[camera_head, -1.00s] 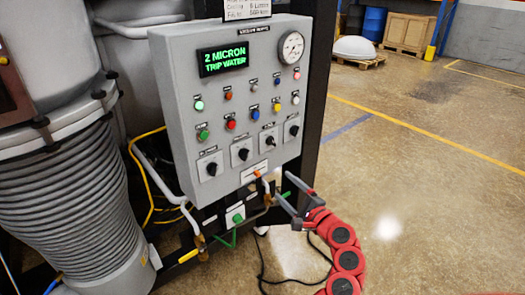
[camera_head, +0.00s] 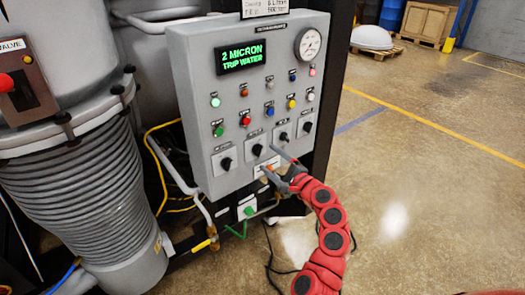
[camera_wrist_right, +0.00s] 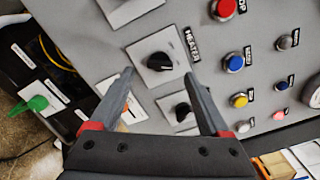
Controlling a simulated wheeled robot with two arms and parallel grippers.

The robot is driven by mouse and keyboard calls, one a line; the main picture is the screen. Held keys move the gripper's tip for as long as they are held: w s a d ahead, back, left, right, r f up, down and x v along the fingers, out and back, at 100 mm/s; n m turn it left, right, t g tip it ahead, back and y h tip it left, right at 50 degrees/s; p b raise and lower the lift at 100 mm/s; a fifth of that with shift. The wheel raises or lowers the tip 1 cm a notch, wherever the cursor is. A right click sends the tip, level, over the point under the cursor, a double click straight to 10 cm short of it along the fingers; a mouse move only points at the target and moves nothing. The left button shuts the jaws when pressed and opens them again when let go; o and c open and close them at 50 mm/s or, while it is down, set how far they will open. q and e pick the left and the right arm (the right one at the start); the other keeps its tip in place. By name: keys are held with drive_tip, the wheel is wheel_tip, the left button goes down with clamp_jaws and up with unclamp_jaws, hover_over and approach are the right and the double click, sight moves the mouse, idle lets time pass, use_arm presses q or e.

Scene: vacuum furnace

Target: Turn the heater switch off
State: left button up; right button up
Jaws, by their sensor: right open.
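The heater switch is a black rotary knob on a white plate, with the word HEATER beside it in the right wrist view (camera_wrist_right: 160,62). In the head view it appears to be the second knob from the left in the bottom row (camera_head: 258,150). My right gripper (camera_head: 268,159) is open in front of the panel's lower part, just right of and below that knob. In the right wrist view its fingers (camera_wrist_right: 170,98) stand apart, with the knob slightly beyond and between the tips; no contact shows. My left gripper is not in view.
The grey control panel (camera_head: 195,110) carries other knobs, coloured buttons, a gauge (camera_head: 308,42) and a green display (camera_head: 240,57). Another knob (camera_wrist_right: 183,112) sits close to the right finger. Open floor lies to the right.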

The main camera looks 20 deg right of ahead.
sight(260, 152)
drive_tip(key=shift+p+x, duration=0.3)
drive_tip(key=shift+x, duration=2)
drive_tip(key=shift+c, duration=0.2)
clamp_jaws()
drive_tip(key=shift+f, duration=0.1)
